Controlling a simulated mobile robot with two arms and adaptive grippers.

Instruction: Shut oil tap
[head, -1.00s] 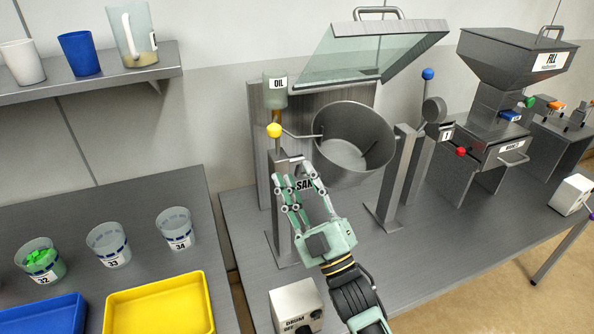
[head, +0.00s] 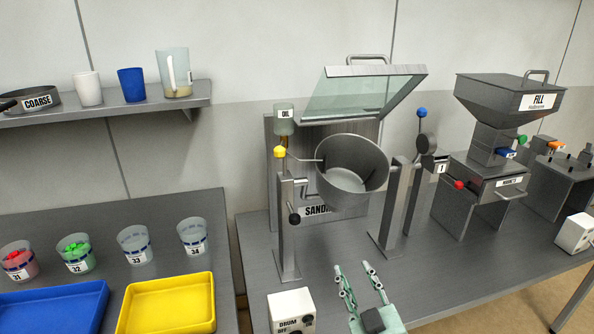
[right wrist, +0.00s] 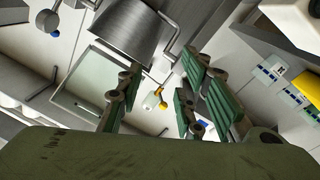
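The clear oil container (head: 284,122) labelled OIL is mounted on the grey back panel. A yellow knob (head: 279,152) shows just below it, above a metal post; whether the tap is open or shut I cannot tell. My right gripper (head: 353,268) is open and empty, low in the head view, in front of and below the knob, apart from it. In the right wrist view its fingers (right wrist: 153,95) are spread, and a small yellow part (right wrist: 162,112) shows between them in the background. My left gripper is out of view.
A metal drum (head: 352,170) hangs between posts, with a raised glass lid (head: 365,95) above. A black-knobbed lever (head: 294,218) is on the left post. A DRUM switch box (head: 291,312) stands in front.

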